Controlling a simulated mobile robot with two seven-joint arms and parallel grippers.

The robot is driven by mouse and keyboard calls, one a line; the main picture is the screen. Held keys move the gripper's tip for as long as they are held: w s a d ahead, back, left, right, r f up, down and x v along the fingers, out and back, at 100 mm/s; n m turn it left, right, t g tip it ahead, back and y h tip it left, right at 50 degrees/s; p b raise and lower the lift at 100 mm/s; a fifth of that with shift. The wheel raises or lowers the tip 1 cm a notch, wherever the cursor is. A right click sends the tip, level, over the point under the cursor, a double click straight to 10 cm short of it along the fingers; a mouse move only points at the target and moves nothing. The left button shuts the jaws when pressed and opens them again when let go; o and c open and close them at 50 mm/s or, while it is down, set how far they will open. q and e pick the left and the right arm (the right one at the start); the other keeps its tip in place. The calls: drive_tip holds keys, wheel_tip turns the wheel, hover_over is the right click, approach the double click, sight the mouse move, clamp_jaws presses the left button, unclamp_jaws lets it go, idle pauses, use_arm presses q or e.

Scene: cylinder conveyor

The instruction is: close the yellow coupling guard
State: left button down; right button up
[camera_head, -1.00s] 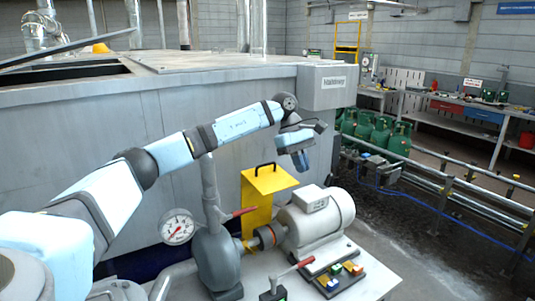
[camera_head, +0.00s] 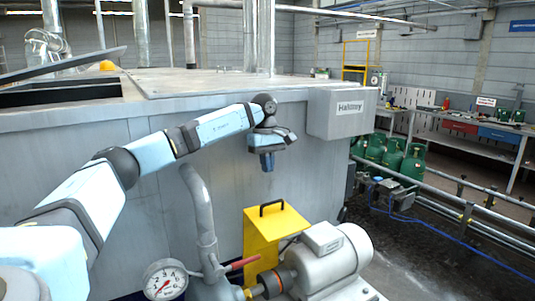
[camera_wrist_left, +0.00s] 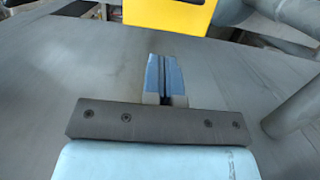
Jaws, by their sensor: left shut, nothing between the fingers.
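The yellow coupling guard (camera_head: 262,240) stands upright behind the shaft, with a black handle (camera_head: 271,207) on its top panel. In the left wrist view, the shut fingers (camera_wrist_left: 163,82) show in the middle, and part of the guard (camera_wrist_left: 170,12) is at the top edge. My right gripper is not in view.
A grey vertical pipe (camera_head: 202,215) and a red lever (camera_head: 244,262) stand left of the guard. A pressure gauge (camera_head: 165,280) is at lower left. A large grey tank (camera_head: 150,160) rises behind. A rail conveyor (camera_head: 480,215) runs at right.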

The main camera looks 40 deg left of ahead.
sight(274, 209)
use_arm(q)
wheel_tip(274, 209, down, 4)
drive_tip(key=shift+d+r+p, duration=0.1)
drive_tip(key=shift+d+p, duration=0.05)
drive_tip(key=shift+p, duration=0.15)
drive_tip(key=shift+s+d+f+p, duration=0.2)
drive_tip(key=shift+d+f+p, duration=0.05)
drive_tip(key=shift+d+f, duration=0.4)
drive_tip(key=shift+s+d+f+p, duration=0.2)
drive_tip(key=shift+d+f, duration=0.3)
drive_tip(key=shift+d, duration=0.1)
drive_tip(key=shift+s+d+f, duration=0.1)
drive_tip(key=shift+d+f, duration=0.2)
drive_tip(key=shift+d, duration=0.05)
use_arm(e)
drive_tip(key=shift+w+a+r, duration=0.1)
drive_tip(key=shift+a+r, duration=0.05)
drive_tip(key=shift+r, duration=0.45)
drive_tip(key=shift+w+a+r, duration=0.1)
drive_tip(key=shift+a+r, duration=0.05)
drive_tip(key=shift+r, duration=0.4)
use_arm(q)
drive_tip(key=shift+f, duration=0.1)
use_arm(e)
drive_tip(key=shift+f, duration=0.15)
